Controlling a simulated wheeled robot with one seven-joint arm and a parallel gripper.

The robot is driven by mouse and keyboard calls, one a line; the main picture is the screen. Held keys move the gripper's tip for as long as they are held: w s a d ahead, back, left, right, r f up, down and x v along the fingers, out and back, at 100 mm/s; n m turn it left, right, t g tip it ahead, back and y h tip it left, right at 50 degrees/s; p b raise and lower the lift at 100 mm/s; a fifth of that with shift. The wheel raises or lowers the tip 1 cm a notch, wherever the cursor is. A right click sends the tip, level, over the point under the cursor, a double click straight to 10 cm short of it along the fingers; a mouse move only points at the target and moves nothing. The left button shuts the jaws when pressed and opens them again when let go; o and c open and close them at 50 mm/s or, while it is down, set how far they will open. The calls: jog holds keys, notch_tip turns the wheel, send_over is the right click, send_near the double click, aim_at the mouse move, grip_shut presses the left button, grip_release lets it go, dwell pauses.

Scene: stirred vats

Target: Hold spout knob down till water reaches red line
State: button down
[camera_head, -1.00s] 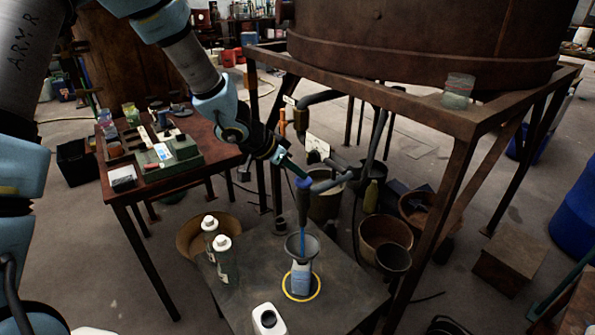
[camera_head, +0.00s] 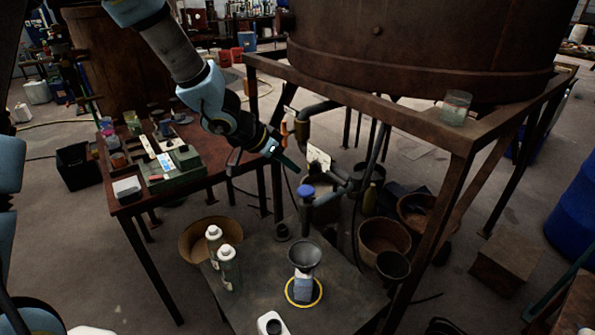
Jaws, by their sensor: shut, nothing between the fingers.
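The spout knob (camera_head: 306,191) is a blue cap on top of the dark spout (camera_head: 306,211), which comes off a grey pipe. My gripper (camera_head: 296,168) is shut and empty, above and slightly left of the knob, and looks apart from it. Below the spout, a grey funnel (camera_head: 304,254) sits in a small bottle (camera_head: 303,289) standing inside a yellow ring on the dark low table (camera_head: 255,270). No water stream shows between spout and funnel. The water level and a red line on the bottle are too small to tell.
Two white-capped bottles (camera_head: 229,270) stand left of the funnel, and a white jug (camera_head: 270,323) at the front. A rusty vat (camera_head: 430,45) on a steel frame (camera_head: 460,140) stands behind and to the right. A workbench with a green box (camera_head: 172,170) is at left.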

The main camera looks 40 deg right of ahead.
jog(key=p+v, duration=0.1)
jog(key=v, duration=0.4)
jog(key=shift+a+r, duration=0.1)
jog(key=shift+r, duration=0.25)
jog(key=shift+w, duration=0.1)
jog(key=w+a+n+t+y+b, duration=0.1)
jog(key=w+a+n+t+y, duration=0.15)
jog(key=w+a, duration=0.4)
jog(key=w+a+n+t+y, duration=0.1)
jog(key=w+a+n, duration=0.2)
jog(key=a, duration=0.6)
jog(key=w+a+n+t+y+b, duration=0.1)
jog(key=w+a+n+t+y, duration=0.2)
jog(key=a, duration=0.5)
jog(key=s+a+n+g+b, duration=0.1)
jog(key=s+a+n, duration=0.3)
jog(key=a, duration=0.5)
jog(key=s+a+n+g+y+b, duration=0.1)
jog(key=s+a+n, duration=0.3)
jog(key=a, duration=0.6)
jog(key=shift+s+f+g, duration=0.35)
jog(key=shift+s+g, duration=0.15)
jog(key=shift+g, duration=0.35)
jog(key=shift+n+y, duration=0.25)
